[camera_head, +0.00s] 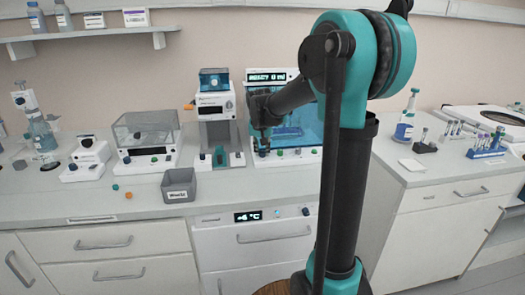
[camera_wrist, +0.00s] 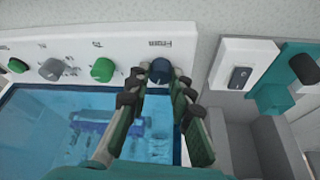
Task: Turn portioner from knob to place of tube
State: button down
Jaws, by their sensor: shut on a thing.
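The portioner (camera_head: 312,85) is a white machine with a blue see-through front and a lit display (camera_head: 271,77) that seems to read "READY 0 ml". Its lower panel (camera_wrist: 75,50) has a row of knobs and shows upside down in the wrist view. The dark blue from knob (camera_wrist: 160,71) sits by the label "From". My gripper (camera_wrist: 155,83) is shut on this knob, one fingertip on each side. In the head view my gripper (camera_head: 262,147) is at the left end of the panel. A blue tube rack (camera_wrist: 110,133) shows dimly behind the front.
A grey knob (camera_wrist: 52,69) and green knobs (camera_wrist: 102,69) sit along the same panel. A white device with a teal part (camera_head: 219,156) stands close on the left. A grey bin (camera_head: 179,194) is near the counter's front edge. Tube racks (camera_head: 487,152) stand on the right counter.

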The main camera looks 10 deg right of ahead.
jog(key=m+h, duration=0.1)
jog(key=m, duration=0.2)
jog(key=m+g+h, duration=0.1)
jog(key=m, duration=0.2)
jog(key=shift+w+a+m, duration=0.15)
jog(key=shift+m, duration=0.15)
jog(key=m+g, duration=0.1)
jog(key=m, duration=0.1)
jog(key=m+g+h, duration=0.1)
jog(key=m, duration=0.2)
jog(key=shift+w, duration=0.1)
jog(key=shift+m, duration=0.4)
jog(key=c, duration=1.3)
grip_release()
jog(key=shift+c, duration=0.2)
jog(key=shift+a+r, duration=0.1)
jog(key=v, duration=1.1)
jog(key=shift+a+r, duration=0.25)
jog(key=shift+r, duration=0.1)
